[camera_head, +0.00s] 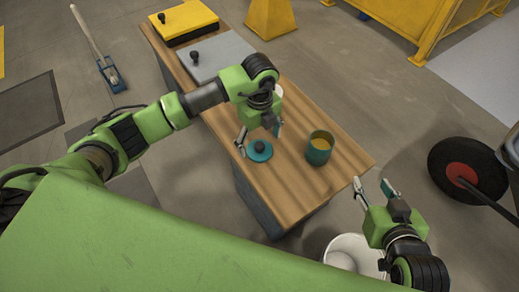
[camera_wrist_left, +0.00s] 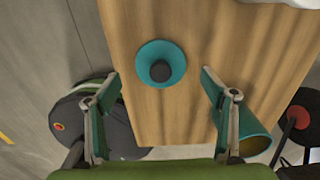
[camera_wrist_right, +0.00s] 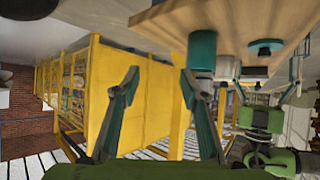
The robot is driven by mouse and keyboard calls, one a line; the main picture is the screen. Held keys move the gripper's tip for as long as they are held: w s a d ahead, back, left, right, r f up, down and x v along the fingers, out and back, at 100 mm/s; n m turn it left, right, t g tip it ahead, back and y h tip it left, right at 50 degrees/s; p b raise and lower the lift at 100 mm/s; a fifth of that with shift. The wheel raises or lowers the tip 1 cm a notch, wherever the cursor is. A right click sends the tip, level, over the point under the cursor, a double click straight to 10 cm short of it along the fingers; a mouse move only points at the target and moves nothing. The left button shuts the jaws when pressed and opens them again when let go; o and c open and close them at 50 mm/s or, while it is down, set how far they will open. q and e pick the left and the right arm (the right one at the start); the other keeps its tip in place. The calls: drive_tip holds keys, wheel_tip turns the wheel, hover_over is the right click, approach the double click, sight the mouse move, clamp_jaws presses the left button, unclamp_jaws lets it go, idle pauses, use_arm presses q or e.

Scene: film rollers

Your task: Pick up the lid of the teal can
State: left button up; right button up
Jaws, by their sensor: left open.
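The teal lid (camera_head: 259,151) with a dark round knob lies on the wooden table, left of the teal can (camera_head: 319,147). The can stands upright and open, with something yellow inside. My left gripper (camera_head: 259,139) is open above the lid. In the left wrist view the lid (camera_wrist_left: 160,64) shows between and beyond its two fingers, not touched by them. The can (camera_wrist_left: 255,138) lies behind the right finger there. My right gripper (camera_head: 368,186) is open and empty, off the table's right front corner. The can (camera_wrist_right: 202,52) shows beyond its fingers in the right wrist view.
The wooden table (camera_head: 295,185) also carries a grey panel (camera_head: 215,58) and a yellow panel (camera_head: 183,22), each with a black knob, at its far end. A white object partly shows behind my left gripper. A white bucket (camera_head: 350,252) stands below my right gripper.

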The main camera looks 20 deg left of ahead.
use_arm(q)
wheel_tip(320, 180, down, 3)
drive_tip(key=shift+w+r+b, duration=0.1)
drive_tip(key=shift+b, duration=0.2)
drive_tip(key=c, duration=1.2)
use_arm(e)
drive_tip(key=w+r, duration=0.1)
drive_tip(key=w+a+r+t, duration=0.1)
drive_tip(key=r, duration=0.1)
drive_tip(key=w+r+t, duration=0.1)
drive_tip(key=shift+a+r+y, duration=0.2)
drive_tip(key=shift+y, duration=0.2)
use_arm(q)
drive_tip(key=shift+r, duration=0.1)
use_arm(e)
drive_tip(key=shift+s, duration=0.1)
